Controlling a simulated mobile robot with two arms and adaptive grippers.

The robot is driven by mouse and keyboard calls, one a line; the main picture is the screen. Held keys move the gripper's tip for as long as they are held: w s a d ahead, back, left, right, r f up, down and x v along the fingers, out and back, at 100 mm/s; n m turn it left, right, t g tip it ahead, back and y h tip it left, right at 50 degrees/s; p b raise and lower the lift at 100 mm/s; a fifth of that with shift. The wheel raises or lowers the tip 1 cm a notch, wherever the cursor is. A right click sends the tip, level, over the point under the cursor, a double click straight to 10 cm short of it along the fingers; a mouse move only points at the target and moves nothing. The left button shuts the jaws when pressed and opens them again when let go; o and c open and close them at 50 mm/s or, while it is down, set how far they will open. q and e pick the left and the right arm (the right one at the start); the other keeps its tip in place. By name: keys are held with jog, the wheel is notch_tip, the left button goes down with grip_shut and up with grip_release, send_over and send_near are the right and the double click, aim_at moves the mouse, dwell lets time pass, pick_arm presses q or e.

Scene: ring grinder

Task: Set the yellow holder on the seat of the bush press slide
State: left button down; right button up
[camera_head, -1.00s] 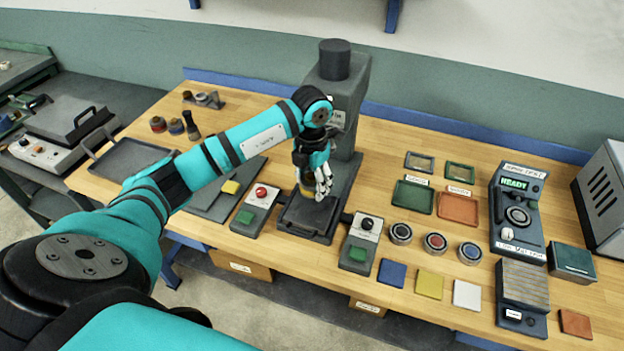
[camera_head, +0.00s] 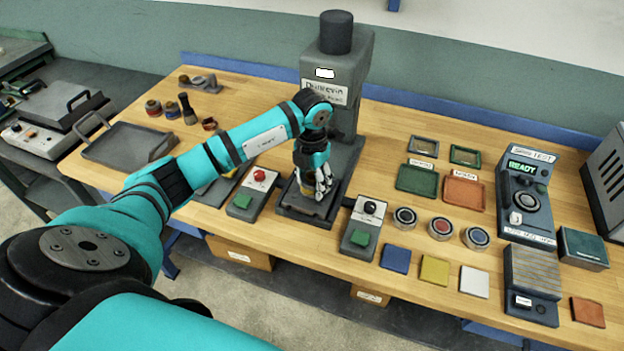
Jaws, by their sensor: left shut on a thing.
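My left gripper (camera_head: 322,186) is shut on the yellow holder (camera_head: 307,187), of which only a small yellowish part shows beside the fingers. The gripper points down over the dark slide (camera_head: 296,209) at the foot of the grey bush press (camera_head: 349,70). The holder is low over the slide's seat; the fingers hide the seat, and I cannot tell whether the holder touches it. My right gripper is not in view.
Button boxes with a red knob (camera_head: 259,175) and a black knob (camera_head: 369,207) flank the slide. Colored trays (camera_head: 417,180), several round cups and flat tiles (camera_head: 434,270) lie to the right. A test unit (camera_head: 525,195) stands farther right. Small parts (camera_head: 187,108) stand at the left.

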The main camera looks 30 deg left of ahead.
pick_arm(q)
jog(key=shift+r, duration=0.1)
jog(key=shift+c, duration=2.1)
grip_release()
jog(key=shift+s, duration=0.1)
jog(key=shift+r+p, duration=0.95)
jog(key=shift+r, duration=0.35)
jog(key=shift+r+p, duration=1.7)
jog(key=shift+r, duration=1.05)
